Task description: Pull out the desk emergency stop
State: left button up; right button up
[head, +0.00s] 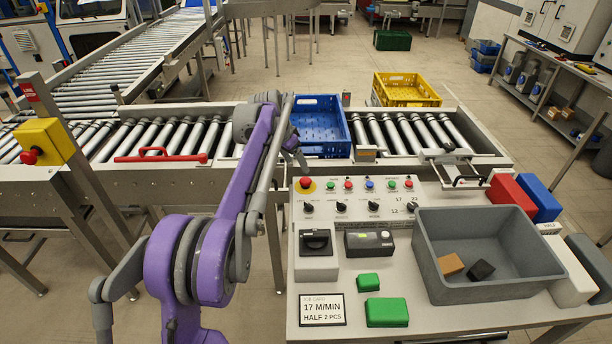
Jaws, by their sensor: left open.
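The desk emergency stop (306,183) is a red mushroom button on a yellow disc. It sits at the back left corner of the control panel on the desk (455,316). Whether it is pressed in or out is too small to tell. My left gripper (301,160) hangs just above and behind it, pointing down, in front of the blue crate. It is open, small and partly hidden by its own wrist, and appears apart from the button. My right gripper is not in view.
The panel has several small buttons and knobs right of the stop. A grey bin (490,290) with two small blocks stands on the desk. A blue crate (318,130) sits on the roller conveyor behind. Another red button is on a yellow box (46,138) at left.

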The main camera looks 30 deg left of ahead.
aim_at(305, 180)
pick_arm(q)
jog(key=x, duration=0.8)
jog(key=shift+w+f, duration=0.15)
jog(key=shift+f, duration=0.2)
grip_shut()
dwell(0.9)
